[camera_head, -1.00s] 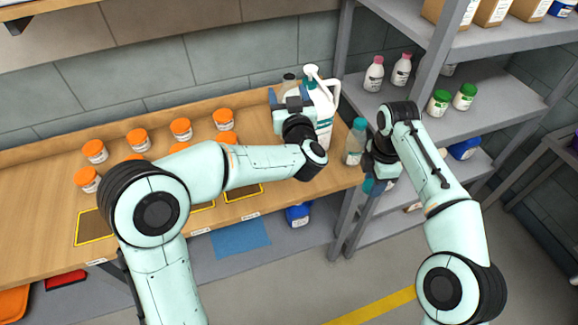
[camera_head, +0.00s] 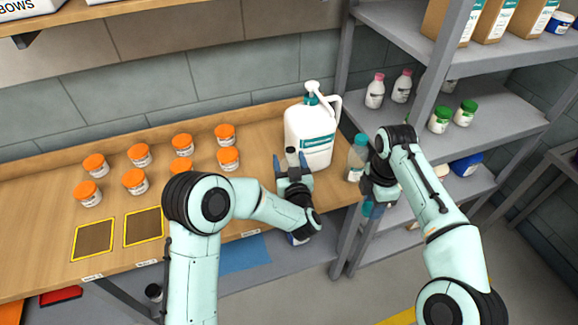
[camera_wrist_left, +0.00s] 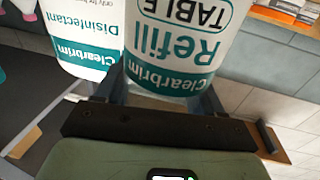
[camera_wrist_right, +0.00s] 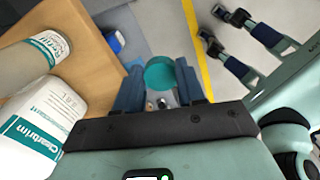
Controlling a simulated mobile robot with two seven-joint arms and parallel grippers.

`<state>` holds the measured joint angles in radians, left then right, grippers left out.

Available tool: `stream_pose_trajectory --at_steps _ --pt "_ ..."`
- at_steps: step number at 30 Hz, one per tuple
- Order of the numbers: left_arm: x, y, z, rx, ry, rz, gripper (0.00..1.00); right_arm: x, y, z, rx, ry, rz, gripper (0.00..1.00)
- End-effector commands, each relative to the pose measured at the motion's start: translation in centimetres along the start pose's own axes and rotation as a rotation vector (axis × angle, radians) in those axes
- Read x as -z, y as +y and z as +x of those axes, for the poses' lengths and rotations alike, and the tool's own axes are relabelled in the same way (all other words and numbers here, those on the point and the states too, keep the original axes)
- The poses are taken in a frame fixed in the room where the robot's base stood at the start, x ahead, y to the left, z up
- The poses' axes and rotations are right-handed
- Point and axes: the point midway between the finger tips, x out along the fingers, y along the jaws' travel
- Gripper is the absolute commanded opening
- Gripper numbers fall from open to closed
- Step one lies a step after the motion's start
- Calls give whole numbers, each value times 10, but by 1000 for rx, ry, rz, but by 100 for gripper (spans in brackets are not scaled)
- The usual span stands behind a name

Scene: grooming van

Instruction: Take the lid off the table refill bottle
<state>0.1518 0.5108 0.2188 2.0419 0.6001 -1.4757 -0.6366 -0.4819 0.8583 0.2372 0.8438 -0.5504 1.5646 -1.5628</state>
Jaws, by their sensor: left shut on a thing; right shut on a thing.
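The table refill bottle (camera_wrist_left: 190,35), labelled "Clearbrim Refill TABLE", sits between the fingers of my left gripper (camera_wrist_left: 160,95). In the head view my left gripper (camera_head: 291,163) is shut on it, in front of the white jug and a little left. The bottle's top there looks dark and small, with no teal on it. My right gripper (camera_wrist_right: 165,92) is shut on a round teal lid (camera_wrist_right: 172,74), out past the table's right front edge. In the head view my right gripper (camera_head: 374,182) largely hides what it holds.
The white pump jug (camera_head: 310,130) stands behind my left gripper. A clear bottle with a teal top (camera_head: 358,160) stands close beside my right gripper. Several orange-lidded jars (camera_head: 140,155) stand left. Grey shelving (camera_head: 485,105) rises at the right. The left front tabletop has framed mats (camera_head: 143,226).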

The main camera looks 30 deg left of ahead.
Motion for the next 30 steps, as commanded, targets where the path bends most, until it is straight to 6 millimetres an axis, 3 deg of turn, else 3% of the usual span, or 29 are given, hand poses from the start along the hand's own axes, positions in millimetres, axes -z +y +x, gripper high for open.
stream_pose_trajectory --at_steps 4,18,19,21,30 --pt "-18 0 0 1 -1 0 0 0 0 0 0 0 0 2" --pt "-24 -1 0 1 0 0 0 1 -2 7 3 2 0 2" --pt "-24 -1 0 1 0 0 74 1 -2 6 3 2 0 2" --pt "-23 0 0 1 0 0 93 1 -1 5 3 2 0 2" --pt "-22 0 0 1 0 0 93 1 -1 4 2 1 0 2"
